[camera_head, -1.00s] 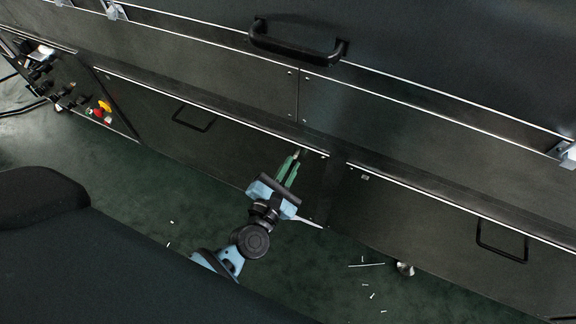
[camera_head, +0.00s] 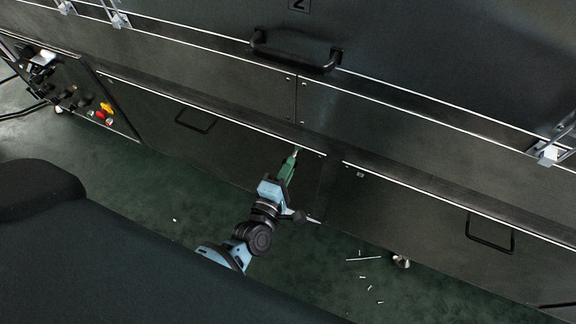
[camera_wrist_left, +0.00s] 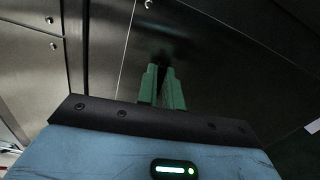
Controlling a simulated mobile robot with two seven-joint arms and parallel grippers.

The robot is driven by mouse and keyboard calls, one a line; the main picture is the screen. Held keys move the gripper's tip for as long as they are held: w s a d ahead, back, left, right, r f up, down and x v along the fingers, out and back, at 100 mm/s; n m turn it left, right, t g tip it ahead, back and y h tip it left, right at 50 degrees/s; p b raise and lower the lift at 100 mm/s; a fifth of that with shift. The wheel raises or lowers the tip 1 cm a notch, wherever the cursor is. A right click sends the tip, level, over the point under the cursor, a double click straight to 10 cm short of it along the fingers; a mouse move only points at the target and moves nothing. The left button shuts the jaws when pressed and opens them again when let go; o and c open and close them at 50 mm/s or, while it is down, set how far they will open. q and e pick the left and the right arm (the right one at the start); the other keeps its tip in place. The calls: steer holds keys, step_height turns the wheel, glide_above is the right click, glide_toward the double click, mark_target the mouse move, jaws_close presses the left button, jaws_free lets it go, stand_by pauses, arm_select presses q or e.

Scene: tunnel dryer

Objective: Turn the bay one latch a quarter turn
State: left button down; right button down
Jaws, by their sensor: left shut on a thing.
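The bay one latch is a small pale metal piece (camera_head: 296,149) at the upper right of the dark lower-left panel (camera_head: 240,150), just below its bright top edge. My left gripper (camera_head: 291,158) reaches up to it from below, with its green fingers shut at the latch. In the head view the fingers show nearly edge-on, as one narrow strip. In the left wrist view the green fingers (camera_wrist_left: 161,78) stand close together against the dark panel. The latch is mostly hidden there, so its exact angle cannot be told. My right gripper is out of view.
A black bar handle (camera_head: 295,52) juts out above. Wire handles (camera_head: 196,121) and (camera_head: 490,232) sit on the lower panels. A control panel with red and yellow knobs (camera_head: 104,111) is at the left. Small white scraps (camera_head: 364,259) lie on the green floor.

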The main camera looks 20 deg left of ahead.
arm_select(q)
steer(key=shift+m, duration=0.7)
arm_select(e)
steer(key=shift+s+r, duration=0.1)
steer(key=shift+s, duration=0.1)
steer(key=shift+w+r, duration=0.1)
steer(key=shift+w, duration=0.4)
arm_select(q)
steer(key=c, duration=1.5)
jaws_free()
steer(key=shift+c, duration=0.2)
steer(key=shift+s, duration=0.1)
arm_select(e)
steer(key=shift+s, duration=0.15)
arm_select(q)
steer(key=s+p, duration=0.1)
steer(key=s, duration=0.6)
steer(key=shift+s+a, duration=0.15)
steer(key=shift+s, duration=0.2)
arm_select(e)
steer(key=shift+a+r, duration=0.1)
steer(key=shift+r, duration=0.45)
